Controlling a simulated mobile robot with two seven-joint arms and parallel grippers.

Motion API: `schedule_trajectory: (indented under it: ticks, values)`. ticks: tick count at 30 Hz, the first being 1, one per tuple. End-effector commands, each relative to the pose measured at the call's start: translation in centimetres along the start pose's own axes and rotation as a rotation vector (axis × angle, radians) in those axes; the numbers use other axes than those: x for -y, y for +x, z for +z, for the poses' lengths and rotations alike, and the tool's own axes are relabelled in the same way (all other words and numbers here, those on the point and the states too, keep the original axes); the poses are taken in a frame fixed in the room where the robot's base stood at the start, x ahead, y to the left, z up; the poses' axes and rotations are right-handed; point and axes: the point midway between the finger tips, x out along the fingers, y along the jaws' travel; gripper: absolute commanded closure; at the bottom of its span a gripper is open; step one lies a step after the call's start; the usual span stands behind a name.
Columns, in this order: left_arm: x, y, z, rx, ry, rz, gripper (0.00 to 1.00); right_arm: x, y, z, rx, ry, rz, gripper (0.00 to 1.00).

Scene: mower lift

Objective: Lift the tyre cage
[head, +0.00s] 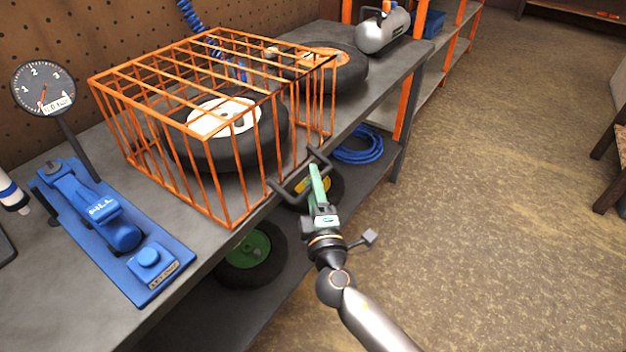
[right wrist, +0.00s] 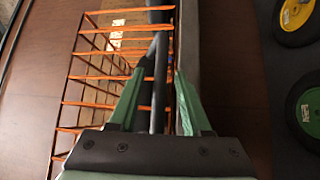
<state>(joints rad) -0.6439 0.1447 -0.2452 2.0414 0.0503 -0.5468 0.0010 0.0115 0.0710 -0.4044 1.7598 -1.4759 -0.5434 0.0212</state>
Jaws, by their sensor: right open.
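The orange wire tyre cage (head: 165,100) sits on the grey workbench (head: 75,265) over a black tyre with a white hub (head: 225,117). A dark handle bar (head: 285,198) sticks out from the cage's near right side at the bench edge. My right gripper (head: 315,172) is open at this handle, its green fingers pointing toward the cage. In the right wrist view, a dark bar (right wrist: 159,85) runs between the two green fingers (right wrist: 158,100), and orange cage wires show beyond. I cannot tell whether the fingers touch the bar. My left gripper is not in view.
A blue pump-like device (head: 115,225) with a dial gauge (head: 43,88) stands left of the cage. Another tyre (head: 345,72) and a grey tank (head: 383,32) are behind it. Wheels (head: 250,255) and a blue hose (head: 358,147) lie below. Open floor (head: 500,200) is at right.

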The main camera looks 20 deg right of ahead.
Motion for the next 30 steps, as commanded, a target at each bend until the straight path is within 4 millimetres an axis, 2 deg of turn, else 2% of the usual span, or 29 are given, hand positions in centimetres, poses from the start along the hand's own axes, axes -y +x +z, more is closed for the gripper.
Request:
schedule_trajectory:
  ticks: [4,16,30]
  values:
    - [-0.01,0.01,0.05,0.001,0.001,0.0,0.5,0.01,-0.01,-0.01,0.0,0.001,0.0,0.54]
    - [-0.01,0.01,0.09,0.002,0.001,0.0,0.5,0.01,0.01,0.0,0.0,0.001,0.0,0.99]
    - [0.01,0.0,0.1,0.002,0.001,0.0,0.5,0.0,0.02,0.02,0.0,0.0,0.0,1.0]
